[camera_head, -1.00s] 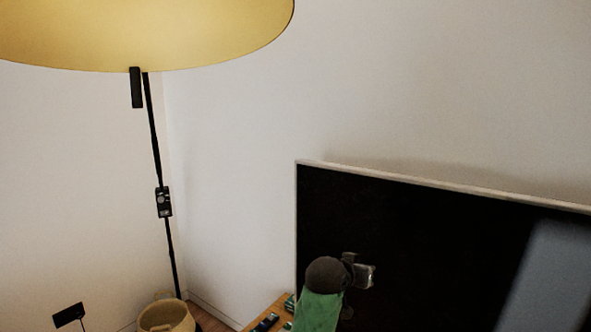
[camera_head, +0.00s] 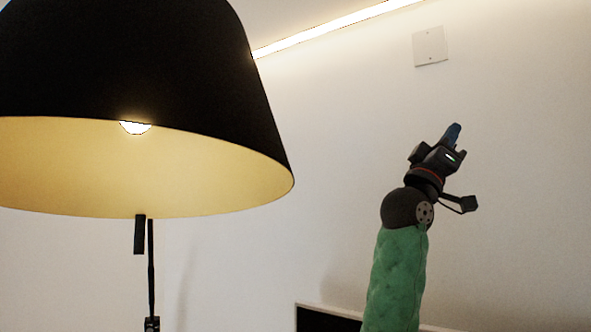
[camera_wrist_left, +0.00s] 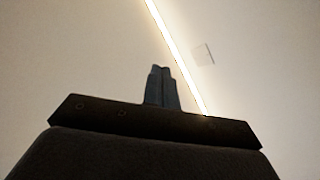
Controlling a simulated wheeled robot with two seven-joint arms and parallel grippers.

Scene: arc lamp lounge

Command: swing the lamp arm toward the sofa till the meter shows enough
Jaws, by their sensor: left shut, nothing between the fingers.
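The lamp's large black shade (camera_head: 140,60), yellow inside, fills the upper left of the head view, with a lit bulb (camera_head: 135,127) under it. A short black bar (camera_head: 139,235) hangs below the rim beside the thin black pole (camera_head: 151,270). A small dark device on the pole (camera_head: 152,324) is cut off by the bottom edge, so no reading shows. My left gripper (camera_head: 454,134) is raised to the right of the shade, well apart from it. Its fingers (camera_wrist_left: 162,85) are together and empty in the left wrist view. No sofa and no right gripper show.
A pale wall (camera_head: 520,200) lies behind, with a square white plate (camera_head: 430,46) and a bright light strip (camera_head: 335,25) along the top. The top edge of a dark screen (camera_head: 330,319) shows at the bottom. Between shade and left arm is open room.

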